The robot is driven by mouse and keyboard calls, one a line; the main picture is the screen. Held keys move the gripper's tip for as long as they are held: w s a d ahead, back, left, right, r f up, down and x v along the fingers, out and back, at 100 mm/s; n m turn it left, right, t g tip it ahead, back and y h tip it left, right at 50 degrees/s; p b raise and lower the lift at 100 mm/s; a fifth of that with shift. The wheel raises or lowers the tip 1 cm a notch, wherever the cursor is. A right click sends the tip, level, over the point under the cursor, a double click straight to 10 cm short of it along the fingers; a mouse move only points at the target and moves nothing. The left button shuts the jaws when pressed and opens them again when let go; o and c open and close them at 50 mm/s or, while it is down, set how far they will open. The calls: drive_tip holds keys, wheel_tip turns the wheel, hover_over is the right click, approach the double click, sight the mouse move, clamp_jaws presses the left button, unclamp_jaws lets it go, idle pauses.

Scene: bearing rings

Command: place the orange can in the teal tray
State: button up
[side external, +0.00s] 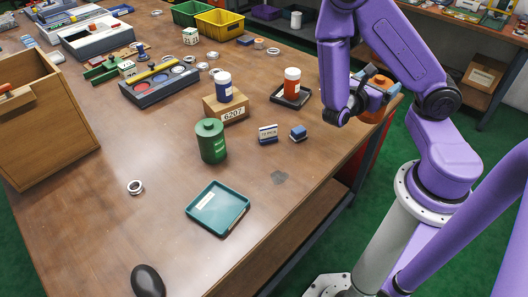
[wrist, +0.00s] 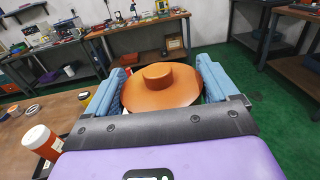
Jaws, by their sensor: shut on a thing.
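The orange can (wrist: 165,86) fills the middle of the wrist view, showing its round top with a raised knob. My gripper (wrist: 160,92) has its blue jaws on both sides of it and is shut on it. In the side view the orange can (side external: 378,84) shows partly behind my arm, near the table's right edge; my arm hides much of it and the jaws. The teal tray (side external: 234,220) lies flat and empty near the table's front, with a pale label inside, to the left of and apart from my gripper.
A green canister (side external: 211,142) stands behind the tray. A wooden block (side external: 233,111) marked 6207 carries a blue bottle (side external: 223,86). An orange-and-white bottle (side external: 291,85) stands in a black tray (side external: 303,98). Small blue blocks (side external: 298,133) lie between. A wooden box (side external: 45,130) is at left.

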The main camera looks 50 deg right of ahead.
drive_tip(key=w+a+n+t+y, duration=0.3)
drive_tip(key=w+a+n+t, duration=0.2)
drive_tip(key=a+t, duration=0.3)
drive_tip(key=w+a+n+t+y, duration=0.35)
drive_tip(key=a+n+t, duration=0.3)
drive_tip(key=a, duration=0.35)
drive_tip(key=s+a+n+t+y, duration=0.2)
drive_tip(key=a+n+y, duration=0.4)
drive_tip(key=a, duration=0.4)
drive_tip(key=s+a+n+t+y, duration=0.2)
drive_tip(key=s+a+n+y, duration=0.1)
drive_tip(key=a+y, duration=0.65)
drive_tip(key=w+a+f, duration=0.8)
drive_tip(key=w+f, duration=0.3)
drive_tip(key=f, duration=0.1)
drive_tip(key=shift+w+h, duration=0.4)
drive_tip(key=shift+f, duration=0.15)
